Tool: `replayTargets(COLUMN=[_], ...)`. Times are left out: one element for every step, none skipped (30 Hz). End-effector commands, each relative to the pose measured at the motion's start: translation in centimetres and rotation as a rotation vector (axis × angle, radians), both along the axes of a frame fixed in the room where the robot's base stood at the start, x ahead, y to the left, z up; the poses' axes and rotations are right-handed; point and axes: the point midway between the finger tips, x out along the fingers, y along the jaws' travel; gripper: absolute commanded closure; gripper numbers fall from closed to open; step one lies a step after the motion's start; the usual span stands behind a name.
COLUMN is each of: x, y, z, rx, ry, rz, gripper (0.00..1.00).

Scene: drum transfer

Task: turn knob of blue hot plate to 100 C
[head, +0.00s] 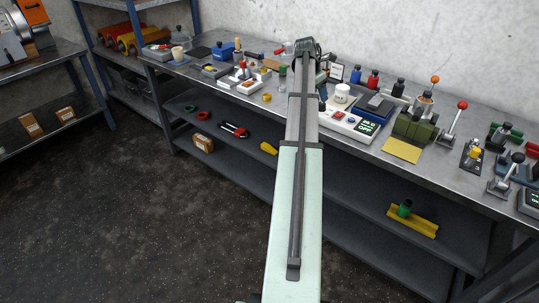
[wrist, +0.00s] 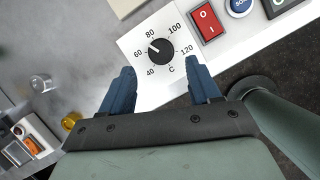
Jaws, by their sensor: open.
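The hot plate's white control panel (head: 345,121) is on the bench in the head view, with blue parts behind it. In the wrist view the panel (wrist: 132,42) carries a black knob (wrist: 161,49) in a dial marked 40 to 120 C. Its pale pointer mark is small and seems to face the upper left, between 60 and 80. My gripper (wrist: 160,84) is open, its two blue fingers apart on the knob's near side, not around it. Their height above the panel cannot be told. In the head view my arm hides the knob and fingers.
A red rocker switch (wrist: 204,22), a blue button (wrist: 240,5) and a display sit right of the dial. The display (head: 367,127) reads OFF in the head view.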

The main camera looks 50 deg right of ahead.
Motion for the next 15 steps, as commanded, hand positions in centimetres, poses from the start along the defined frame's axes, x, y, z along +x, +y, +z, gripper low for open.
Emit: replayTargets(x=[0.2, 0.3, 0.3, 0.4, 0.5, 0.6, 0.6, 0.7, 0.8, 0.8, 0.9, 1.0, 1.1, 1.2, 1.3], y=[0.3, 0.5, 0.7, 0.9, 1.0, 1.2, 1.4, 1.6, 1.8, 2.0, 2.1, 2.4, 2.5, 2.7, 2.9], z=[0.9, 1.3, 1.9, 2.3, 2.8, 3.4, 3.8, 4.2, 4.9, 5.3, 5.8, 6.3, 6.8, 7.2, 7.8], rx=[-0.003, -0.003, -0.002, -0.001, -0.001, -0.003, -0.002, -0.001, -0.002, -0.002, -0.002, -0.002, -0.002, -0.002, -0.002], ry=[-0.001, -0.001, -0.001, -0.001, -0.001, -0.001, -0.002, -0.001, -0.001, -0.001, -0.002, -0.001, -0.001, -0.001, -0.002], rz=[0.001, 0.001, 0.001, -0.001, -0.001, 0.000, 0.000, -0.001, -0.001, -0.001, -0.001, -0.001, -0.001, -0.001, -0.004], gripper=[0.38, 0.38, 0.38, 0.38, 0.38, 0.38, 0.38, 0.38, 0.38, 0.38, 0.38, 0.38, 0.38, 0.38, 0.38])
